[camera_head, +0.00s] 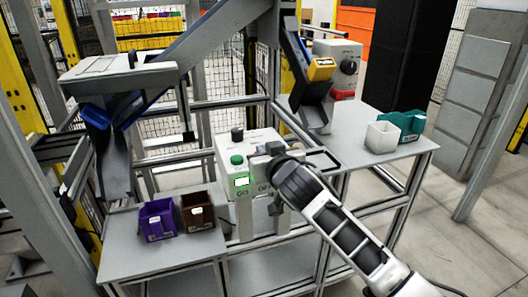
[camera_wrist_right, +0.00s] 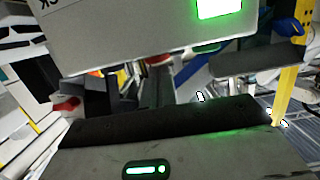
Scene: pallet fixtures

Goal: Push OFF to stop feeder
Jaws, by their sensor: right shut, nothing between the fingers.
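The grey feeder control box (camera_head: 228,170) stands at the centre of the head view. Its front has a round green button (camera_head: 237,160), a lit green-white indicator (camera_head: 241,181) and the label "GO" below; part of an "OFF" label shows at its right. My right gripper (camera_head: 259,160) is shut and empty in front of the box's right part, covering the area above the "OFF" label. The OFF button is hidden, and I cannot tell whether the gripper touches it. In the right wrist view the box (camera_wrist_right: 150,35) fills the top, with its lit indicator (camera_wrist_right: 219,8). My left gripper is not in view.
A purple bin (camera_head: 157,220) and a brown bin (camera_head: 197,211) sit on the lower left table (camera_head: 140,262). A white bin (camera_head: 382,137) and a teal bin (camera_head: 405,124) sit on the right table (camera_head: 350,135). Feeder chutes (camera_head: 120,70) and frame bars surround the box.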

